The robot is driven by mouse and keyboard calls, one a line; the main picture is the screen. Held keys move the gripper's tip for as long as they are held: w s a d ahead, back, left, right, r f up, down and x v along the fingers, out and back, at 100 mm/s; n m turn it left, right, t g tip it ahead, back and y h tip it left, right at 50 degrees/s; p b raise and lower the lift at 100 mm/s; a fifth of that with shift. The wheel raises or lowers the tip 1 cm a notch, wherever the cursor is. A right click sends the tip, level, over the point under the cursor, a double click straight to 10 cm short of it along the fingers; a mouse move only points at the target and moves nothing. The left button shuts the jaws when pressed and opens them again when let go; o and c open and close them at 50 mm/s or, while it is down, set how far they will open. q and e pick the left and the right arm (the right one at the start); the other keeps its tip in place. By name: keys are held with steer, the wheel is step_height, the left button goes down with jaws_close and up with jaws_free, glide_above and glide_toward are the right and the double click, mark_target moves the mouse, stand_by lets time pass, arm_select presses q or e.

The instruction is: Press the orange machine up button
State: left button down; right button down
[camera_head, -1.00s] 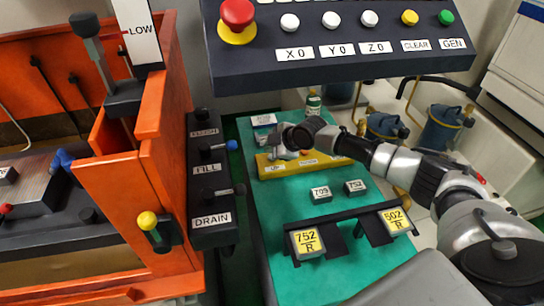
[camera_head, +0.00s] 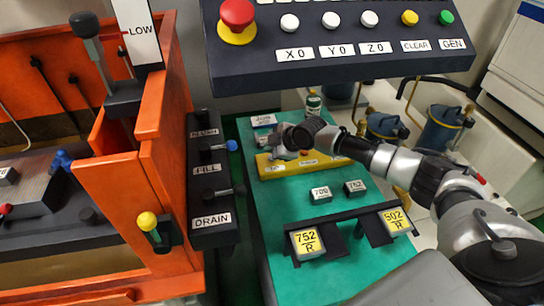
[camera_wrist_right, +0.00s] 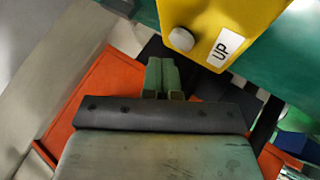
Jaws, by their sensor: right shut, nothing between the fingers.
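A yellow control box (camera_wrist_right: 222,22) shows at the top of the right wrist view. It carries a round grey button (camera_wrist_right: 182,39) beside a white UP label (camera_wrist_right: 224,48). In the head view the yellow box (camera_head: 272,168) lies on the teal table, partly hidden by my right arm. My right gripper (camera_wrist_right: 164,62) is shut and empty. Its greenish fingertips point toward the box, just left of and below the button in the wrist view. They appear apart from it, though the exact gap is hard to tell. My left gripper is not in view.
The orange machine (camera_head: 125,190) stands at left with FILL and DRAIN levers. A dark button panel (camera_head: 340,68) overhangs the teal table (camera_head: 275,225). Small labelled blocks and a black stand (camera_head: 345,215) occupy the table's front. Blue canisters (camera_head: 440,128) are at right.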

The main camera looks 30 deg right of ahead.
stand_by(0.5)
steer(key=shift+f+b, duration=0.35)
steer(key=shift+f, duration=0.05)
